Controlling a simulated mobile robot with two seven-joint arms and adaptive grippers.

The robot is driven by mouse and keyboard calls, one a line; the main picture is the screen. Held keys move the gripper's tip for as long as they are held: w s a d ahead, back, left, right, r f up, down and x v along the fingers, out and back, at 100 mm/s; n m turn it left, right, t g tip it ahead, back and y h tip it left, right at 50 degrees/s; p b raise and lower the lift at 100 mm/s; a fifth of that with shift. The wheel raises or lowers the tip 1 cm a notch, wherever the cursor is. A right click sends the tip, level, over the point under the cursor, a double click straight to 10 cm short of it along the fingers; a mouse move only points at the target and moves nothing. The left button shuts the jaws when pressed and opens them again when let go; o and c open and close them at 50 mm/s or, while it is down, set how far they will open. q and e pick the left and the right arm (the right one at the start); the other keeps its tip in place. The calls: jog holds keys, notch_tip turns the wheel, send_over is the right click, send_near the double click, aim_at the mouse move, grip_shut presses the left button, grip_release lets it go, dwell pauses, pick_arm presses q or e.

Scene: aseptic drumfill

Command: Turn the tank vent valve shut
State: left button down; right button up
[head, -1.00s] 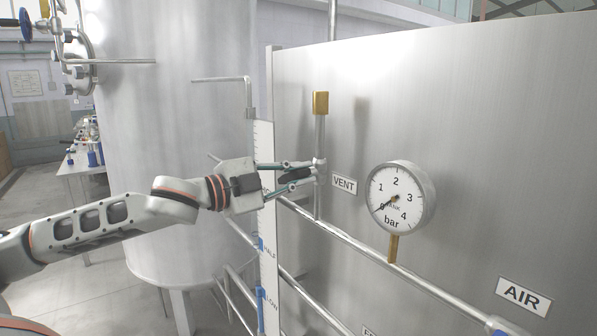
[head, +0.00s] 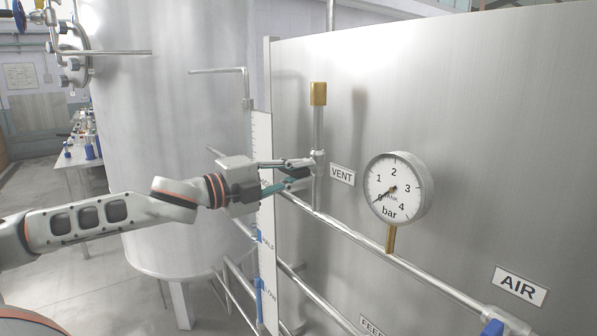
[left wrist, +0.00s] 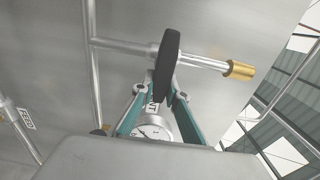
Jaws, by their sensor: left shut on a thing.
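The tank vent valve sits on a thin upright pipe with a brass cap (head: 319,94), left of the VENT label (head: 342,174). Its dark handle (head: 297,173) shows between my left gripper's fingers in the head view. My left gripper (head: 305,171) is shut on this handle, reaching in from the left. In the left wrist view the black handle (left wrist: 167,62) stands long and nearly upright, crossing the pipe. Its lower end lies between the teal fingers (left wrist: 170,94). My right gripper is not in view.
A round tank gauge (head: 399,187) right of the valve has its needle near 0. A horizontal pipe (head: 350,236) runs below, toward the AIR label (head: 520,285). A large steel vessel (head: 170,110) is at left.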

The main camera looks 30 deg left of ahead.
pick_arm(q)
jog(key=c, duration=2)
grip_release()
jog(key=shift+r, duration=4.95)
